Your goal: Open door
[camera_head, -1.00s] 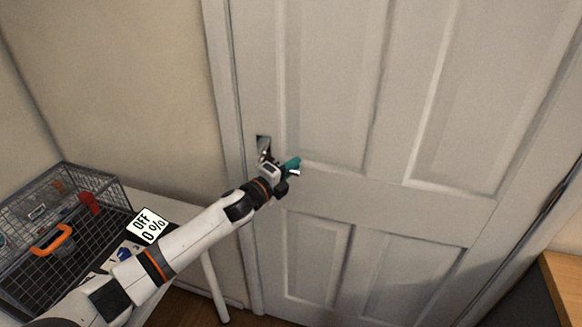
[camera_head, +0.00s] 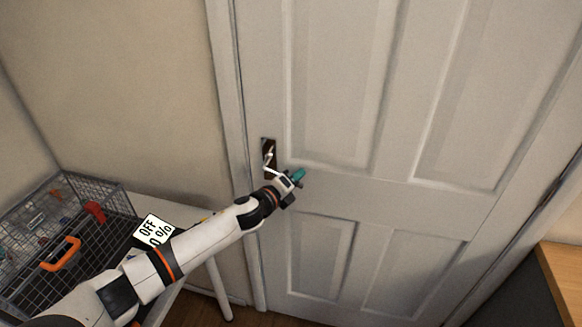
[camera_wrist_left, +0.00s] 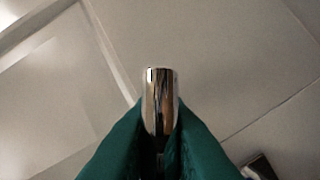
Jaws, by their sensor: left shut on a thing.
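A white panelled door (camera_head: 408,195) fills the middle and right of the head view. It looks closed in its white frame. Its metal handle (camera_head: 269,162) sits on a dark plate near the door's left edge. My left gripper (camera_head: 297,177) is at the handle, with its teal fingers against the door side. In the left wrist view the green fingers are shut on the shiny handle lever (camera_wrist_left: 160,100), whose end sticks out between them. The lever slants downward in the head view. Its gripped part is hidden by the gripper there. My right gripper is not in view.
A wire cage (camera_head: 75,235) with an orange handle stands on a white table (camera_head: 150,200) at the left. A wooden surface (camera_head: 562,275) is at the lower right.

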